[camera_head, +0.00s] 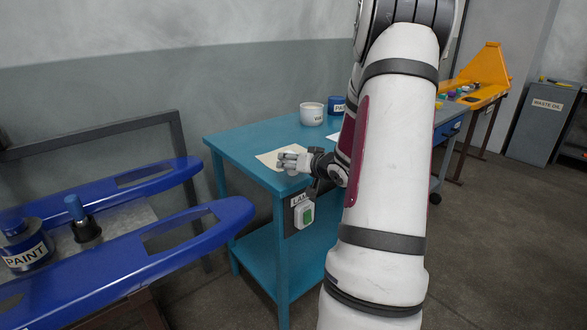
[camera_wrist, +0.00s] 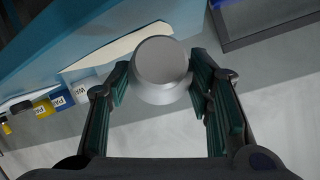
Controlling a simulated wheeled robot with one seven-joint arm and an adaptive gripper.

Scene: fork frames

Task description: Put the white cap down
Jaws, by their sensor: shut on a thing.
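The white cap (camera_wrist: 160,68) shows as a pale grey round piece between the fingers of my gripper (camera_wrist: 160,82) in the wrist view. My gripper is shut on it, with one finger on each side. In the head view my gripper (camera_head: 293,161) is over the near part of the teal table (camera_head: 236,142), by a pale sheet (camera_head: 266,159). The cap's outline is hard to separate from the fingers there. I cannot tell the gap between the cap and the table.
A switch box with a green button (camera_head: 308,215) hangs on the near table leg. A blue-railed bench (camera_head: 150,230) with a paint tin (camera_head: 26,246) is at left.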

